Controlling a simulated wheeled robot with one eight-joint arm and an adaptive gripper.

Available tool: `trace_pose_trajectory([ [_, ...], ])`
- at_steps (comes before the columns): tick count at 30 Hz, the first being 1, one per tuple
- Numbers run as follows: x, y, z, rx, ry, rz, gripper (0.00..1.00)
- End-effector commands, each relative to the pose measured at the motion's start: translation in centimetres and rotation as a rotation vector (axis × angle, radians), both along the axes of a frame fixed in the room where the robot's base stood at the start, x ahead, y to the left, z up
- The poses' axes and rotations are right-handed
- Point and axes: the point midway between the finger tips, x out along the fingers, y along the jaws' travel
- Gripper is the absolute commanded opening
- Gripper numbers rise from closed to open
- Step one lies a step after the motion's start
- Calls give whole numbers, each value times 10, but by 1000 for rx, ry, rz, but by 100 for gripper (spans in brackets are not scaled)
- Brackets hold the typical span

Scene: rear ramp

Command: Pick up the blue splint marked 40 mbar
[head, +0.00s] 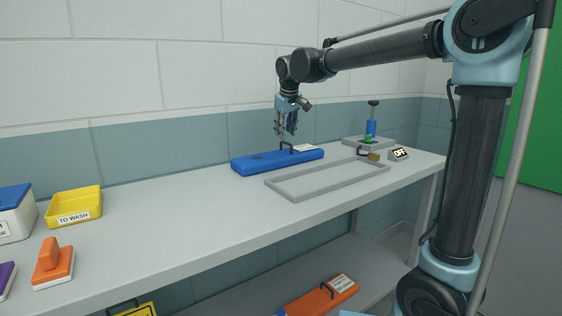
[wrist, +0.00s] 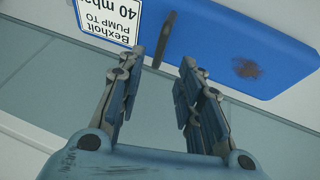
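The blue splint (head: 250,164) lies flat on the bench against the back wall, with a dark handle (head: 287,148) and a white label (head: 306,148) on top. In the wrist view the splint (wrist: 225,45) fills the upper part. Its label (wrist: 112,15) reads "Bexholt PUMP TO 40 mba", cut off at the edge. My gripper (head: 286,130) is above the splint, close over the handle. In the wrist view my gripper (wrist: 178,48) is open, its two fingers apart. The handle (wrist: 164,40) shows near the left fingertip, and I cannot tell whether they touch.
A grey rectangular frame (head: 284,191) lies in front of the splint. A blue pump (head: 371,127) and an "OFF" sign (head: 399,154) stand at right. A yellow "TO WASH" tray (head: 88,198) and an orange-handled block (head: 53,267) are at left. An orange splint (head: 318,300) lies on the lower shelf.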

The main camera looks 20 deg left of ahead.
Motion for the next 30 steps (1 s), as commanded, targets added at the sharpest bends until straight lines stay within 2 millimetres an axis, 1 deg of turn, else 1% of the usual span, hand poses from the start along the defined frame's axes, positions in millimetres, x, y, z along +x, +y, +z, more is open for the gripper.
trace_pose_trajectory([
  [4, 4, 0, -9, 0, 0, 0, 33],
  [9, 13, -1, -32, 0, 0, 0, 33],
  [13, 18, 2, -44, 0, 0, -1, 33],
  [17, 20, 3, -49, 0, 0, -1, 33],
  [23, 21, 2, -50, 0, 0, -1, 33],
  [26, 21, 2, -49, 0, 1, -1, 13],
  [27, 21, 2, -49, 0, 1, -2, 4],
  [28, 21, 2, -49, 0, 1, -2, 0],
  [30, 21, 2, -49, 0, 1, -2, 0],
])
